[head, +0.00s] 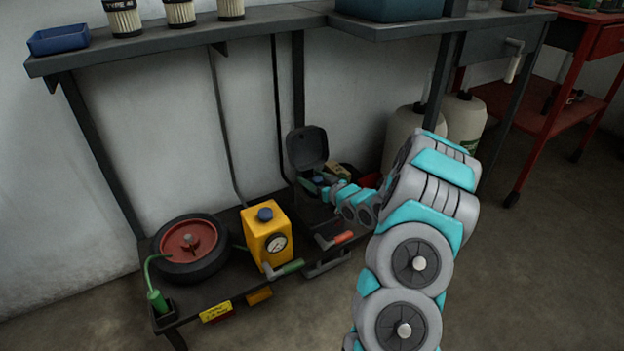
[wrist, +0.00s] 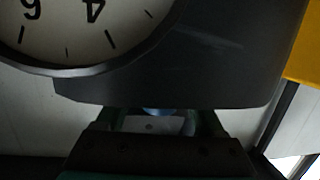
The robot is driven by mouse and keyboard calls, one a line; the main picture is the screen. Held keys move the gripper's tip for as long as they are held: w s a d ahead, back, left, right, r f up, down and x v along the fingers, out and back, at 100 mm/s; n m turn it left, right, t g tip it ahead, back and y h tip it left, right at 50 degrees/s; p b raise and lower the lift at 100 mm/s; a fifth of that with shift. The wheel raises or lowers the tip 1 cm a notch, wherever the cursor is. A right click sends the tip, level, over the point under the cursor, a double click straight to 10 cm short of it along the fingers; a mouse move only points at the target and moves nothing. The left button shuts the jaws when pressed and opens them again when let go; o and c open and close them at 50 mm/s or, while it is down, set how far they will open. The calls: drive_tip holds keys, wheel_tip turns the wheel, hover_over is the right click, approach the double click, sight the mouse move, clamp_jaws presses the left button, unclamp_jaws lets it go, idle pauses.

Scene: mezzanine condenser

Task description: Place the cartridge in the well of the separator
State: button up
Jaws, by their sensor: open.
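A dark unit with a raised, rounded lid (head: 307,147) stands at the back of the low bench in the head view; it looks like the separator. My gripper (head: 328,187) reaches to the front of it, small and partly hidden by my arm. In the wrist view my gripper (wrist: 163,120) is open, its greenish fingers apart below a dark grey body (wrist: 225,60) with a numbered dial (wrist: 85,25). A small bluish patch shows between the fingers; I cannot tell whether it is a cartridge. The well cannot be made out. Pleated white cartridges (head: 180,13) stand on the upper shelf.
On the low bench are a yellow gauge unit (head: 266,235), a black wheel with a red hub (head: 191,250) and a red-ended lever (head: 335,239). The upper shelf (head: 270,25) overhangs them. Pale jugs (head: 402,135) and a red cart (head: 545,105) stand right.

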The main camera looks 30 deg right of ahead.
drive_tip(key=v, duration=1.2)
drive_tip(key=s+a+r+g+h, duration=0.1)
drive_tip(key=s+a+r+g, duration=0.3)
drive_tip(key=s+a, duration=0.4)
drive_tip(key=s+a+r+m+g+h, duration=0.1)
drive_tip(key=s+a+r+g, duration=0.2)
drive_tip(key=s, duration=1.5)
drive_tip(key=s+a+r+m+g, duration=0.1)
drive_tip(key=s+a+r+g, duration=0.3)
drive_tip(key=s+a+g, duration=0.6)
drive_tip(key=s+a, duration=0.3)
drive_tip(key=s, duration=0.1)
drive_tip(key=shift+a+r+h, duration=0.25)
drive_tip(key=shift+r+h, duration=0.15)
drive_tip(key=shift+d, duration=0.1)
